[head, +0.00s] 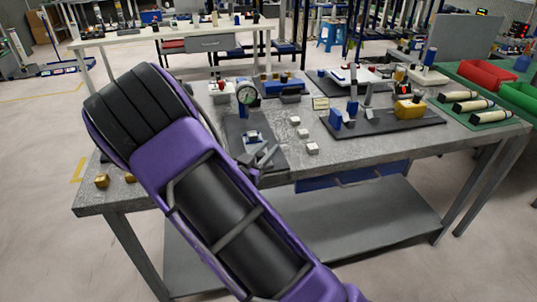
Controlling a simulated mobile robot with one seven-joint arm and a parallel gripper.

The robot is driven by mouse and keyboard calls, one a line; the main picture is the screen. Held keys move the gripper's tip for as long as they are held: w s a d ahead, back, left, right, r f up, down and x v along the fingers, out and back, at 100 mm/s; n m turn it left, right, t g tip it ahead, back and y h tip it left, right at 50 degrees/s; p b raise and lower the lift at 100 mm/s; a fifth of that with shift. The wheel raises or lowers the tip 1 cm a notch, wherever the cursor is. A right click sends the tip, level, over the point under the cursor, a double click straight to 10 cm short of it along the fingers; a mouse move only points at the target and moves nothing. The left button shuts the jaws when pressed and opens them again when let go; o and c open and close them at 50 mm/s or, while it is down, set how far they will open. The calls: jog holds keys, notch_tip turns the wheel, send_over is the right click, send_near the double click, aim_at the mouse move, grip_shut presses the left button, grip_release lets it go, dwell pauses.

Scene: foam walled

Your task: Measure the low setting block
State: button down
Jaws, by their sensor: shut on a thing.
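My gripper (262,157) is low over the front of a dark mat (238,125), partly hidden by my purple and black arm. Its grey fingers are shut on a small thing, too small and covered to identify. A round dial gauge (246,93) with a pale face stands at the back of this mat. A blue and light-coloured piece (252,137) is between gauge and gripper; I cannot tell whether the fingers touch it. Three small pale blocks, the back one (294,120), the middle one (302,133) and the front one (312,148), sit right of the mat. I cannot tell which is the low one.
Two brass-coloured pieces (102,181) (130,178) lie at the grey bench's (350,160) left front. A second dark mat (385,125) bears blue and yellow fixtures. A green mat (480,110) with pale cylinders and red and green bins is at the right. The front right bench edge is clear.

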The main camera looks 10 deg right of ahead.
jog(key=c, duration=0.6)
grip_release()
jog(key=shift+s, duration=0.1)
jog(key=p+v, duration=0.1)
jog(key=v, duration=1.6)
jog(key=shift+s+a+r, duration=0.1)
jog(key=shift+s+a, duration=0.05)
jog(key=shift+s, duration=0.05)
jog(key=shift+w, duration=0.1)
